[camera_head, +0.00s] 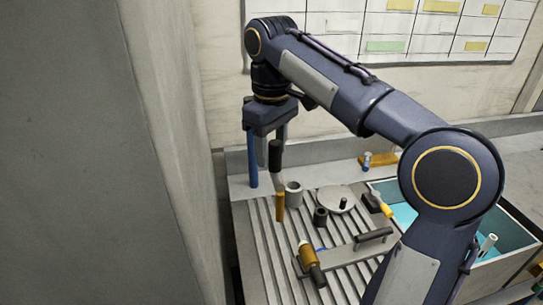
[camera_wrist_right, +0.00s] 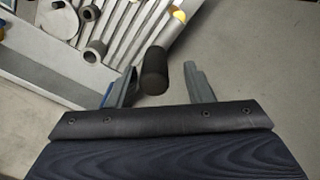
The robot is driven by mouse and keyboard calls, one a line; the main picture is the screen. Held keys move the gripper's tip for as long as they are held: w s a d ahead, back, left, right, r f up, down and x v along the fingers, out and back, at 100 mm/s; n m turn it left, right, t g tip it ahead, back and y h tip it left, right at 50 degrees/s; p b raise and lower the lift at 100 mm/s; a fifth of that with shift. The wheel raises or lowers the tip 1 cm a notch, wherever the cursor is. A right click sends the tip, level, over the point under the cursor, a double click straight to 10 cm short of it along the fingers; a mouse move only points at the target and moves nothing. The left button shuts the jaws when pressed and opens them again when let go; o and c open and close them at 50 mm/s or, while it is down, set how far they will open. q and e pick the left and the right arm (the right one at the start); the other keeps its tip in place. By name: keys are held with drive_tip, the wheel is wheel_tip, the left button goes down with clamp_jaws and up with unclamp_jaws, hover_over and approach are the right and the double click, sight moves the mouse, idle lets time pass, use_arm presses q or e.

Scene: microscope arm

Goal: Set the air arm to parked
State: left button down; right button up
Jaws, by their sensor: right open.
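My right gripper (camera_head: 266,165) hangs pointing down over the far left of the slotted table, jaws apart. A black cylindrical grip (camera_head: 274,155) stands upright between or just in front of its fingers, above a grey and orange-brown part (camera_head: 279,205). In the right wrist view the open gripper (camera_wrist_right: 161,66) has the black grip (camera_wrist_right: 154,70) between its fingers, with gaps showing. A second lever with an orange collar and black end (camera_head: 312,265) lies low near the front. No label shows which is the air arm. My left gripper is out of view.
The slotted table (camera_head: 262,245) also holds a grey ring (camera_head: 293,194), a round plate (camera_head: 337,200) and a grey bar with a black handle (camera_head: 373,235). A blue-lined bin (camera_head: 515,236) stands right. A wall panel (camera_head: 160,150) rises close on the left.

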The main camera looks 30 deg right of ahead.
wheel_tip(320, 180, up, 5)
drive_tip(key=shift+r, duration=0.2)
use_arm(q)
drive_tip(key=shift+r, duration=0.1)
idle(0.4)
